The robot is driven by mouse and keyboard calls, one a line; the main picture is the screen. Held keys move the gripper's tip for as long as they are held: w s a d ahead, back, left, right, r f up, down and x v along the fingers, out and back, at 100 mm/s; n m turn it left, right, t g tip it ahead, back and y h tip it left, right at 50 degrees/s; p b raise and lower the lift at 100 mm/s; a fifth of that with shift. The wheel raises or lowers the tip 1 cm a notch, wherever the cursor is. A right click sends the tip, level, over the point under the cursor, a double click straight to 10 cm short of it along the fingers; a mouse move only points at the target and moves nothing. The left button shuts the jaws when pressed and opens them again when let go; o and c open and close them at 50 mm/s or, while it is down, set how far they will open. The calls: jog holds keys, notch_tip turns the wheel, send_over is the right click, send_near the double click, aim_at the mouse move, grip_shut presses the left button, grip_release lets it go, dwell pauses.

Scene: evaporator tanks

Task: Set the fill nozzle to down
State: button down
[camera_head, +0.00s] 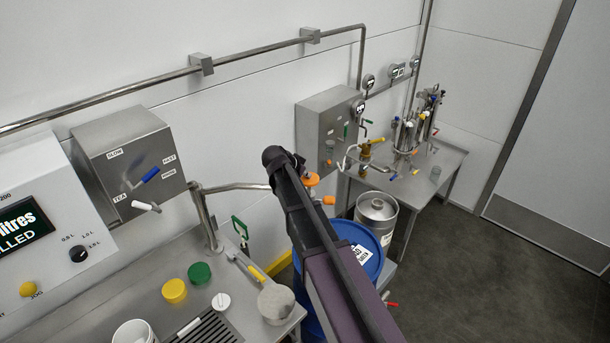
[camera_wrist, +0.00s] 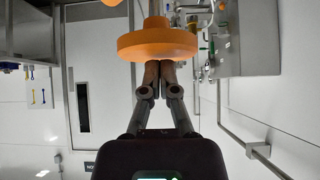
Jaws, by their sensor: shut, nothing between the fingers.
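A steel pipe (camera_head: 236,187) bends out from a post above the bench and runs right behind my arm. An orange disc (camera_head: 313,180) and an orange tip (camera_head: 328,200) show just past my arm, apparently at the pipe's end; the join is hidden. I cannot tell for sure that this is the fill nozzle, or which way it points. In the wrist view, the orange disc (camera_wrist: 157,44) is large and close ahead. My gripper (camera_wrist: 156,68) is shut and empty, its fingertips at the disc's near edge; contact is unclear. My arm hides the gripper in the head view.
A blue drum (camera_head: 358,245) stands below the orange parts, with a steel keg (camera_head: 376,215) beside it. The bench holds a yellow lid (camera_head: 174,291), a green lid (camera_head: 199,273) and a scoop (camera_head: 275,302). A steel control box (camera_head: 328,130) is on the wall behind.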

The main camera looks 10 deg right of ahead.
aim_at(304, 181)
jog(key=shift+f+b, duration=2.15)
jog(key=shift+f, duration=0.15)
jog(key=shift+s, duration=0.2)
jog(key=shift+r, duration=0.25)
jog(key=shift+w+r+p, duration=0.2)
jog(key=shift+r+p, duration=0.15)
jog(key=shift+p, duration=0.3)
notch_tip(304, 181, up, 4)
jog(key=p, duration=0.3)
jog(key=shift+f, duration=0.15)
jog(key=p+v, duration=0.7)
jog(key=v, duration=0.2)
jog(key=shift+s+a, duration=0.25)
jog(key=shift+a, duration=0.1)
